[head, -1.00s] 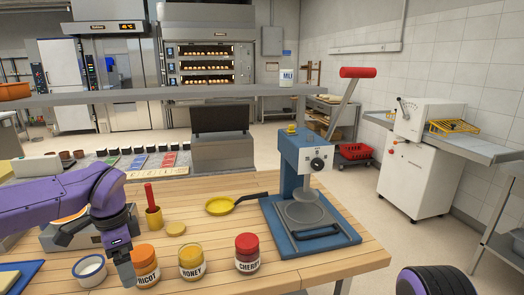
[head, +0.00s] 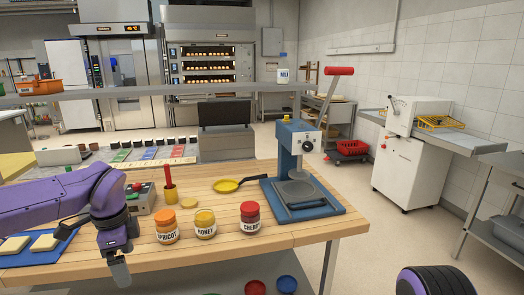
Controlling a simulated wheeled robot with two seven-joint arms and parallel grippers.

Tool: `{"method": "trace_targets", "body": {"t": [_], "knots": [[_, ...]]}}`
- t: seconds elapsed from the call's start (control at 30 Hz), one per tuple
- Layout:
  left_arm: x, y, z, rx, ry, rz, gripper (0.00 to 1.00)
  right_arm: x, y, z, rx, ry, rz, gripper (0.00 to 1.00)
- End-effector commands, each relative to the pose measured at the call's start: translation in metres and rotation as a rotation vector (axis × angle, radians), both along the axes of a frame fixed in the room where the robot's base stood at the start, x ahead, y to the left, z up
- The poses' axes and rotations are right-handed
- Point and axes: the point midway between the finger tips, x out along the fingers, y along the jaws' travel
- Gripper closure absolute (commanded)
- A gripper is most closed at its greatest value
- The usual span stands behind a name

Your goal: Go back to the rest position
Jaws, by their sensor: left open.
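My left gripper (head: 119,270) hangs pointing down at the front edge of the wooden table (head: 225,257), left of the apricot jar. It is open, and I see nothing between its fingers. The purple left arm comes in from the left over the table. My right gripper is not in view; a dark wheel-like part with a purple rim shows at the bottom right.
The apricot jar (head: 167,228), honey jar (head: 205,225) and cherry jar (head: 250,217) stand in a row near the gripper. A blue tray (head: 66,232) with pale slabs lies at left.

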Motion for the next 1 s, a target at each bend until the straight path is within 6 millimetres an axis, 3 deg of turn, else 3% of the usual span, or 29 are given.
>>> {"method": "trace_targets", "body": {"t": [0.27,0.47,0.57,0.67,0.73,0.77,0.9,1.0], "knots": [[0.013,0.019,-0.009,0.18,-0.057,-0.431,0.06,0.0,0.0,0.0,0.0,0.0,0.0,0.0],[0.022,0.039,-0.042,0.52,0.047,-1.062,0.06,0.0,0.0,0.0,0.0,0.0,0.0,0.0],[0.022,0.042,-0.084,0.748,0.26,-1.583,0.06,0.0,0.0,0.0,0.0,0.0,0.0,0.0],[0.004,0.03,-0.152,0.943,0.651,-2.315,0.06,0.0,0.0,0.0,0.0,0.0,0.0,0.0],[-0.021,0.017,-0.198,0.989,0.899,-2.755,0.06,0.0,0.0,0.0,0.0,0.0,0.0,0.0],[-0.034,0.011,-0.216,-0.931,-0.93,2.743,0.06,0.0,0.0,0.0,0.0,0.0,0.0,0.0],[-0.11,-0.012,-0.287,-0.547,-0.779,2.185,0.06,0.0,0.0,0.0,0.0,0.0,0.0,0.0],[-0.175,-0.019,-0.324,-0.364,-0.641,1.923,0.06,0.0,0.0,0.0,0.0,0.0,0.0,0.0]]}}
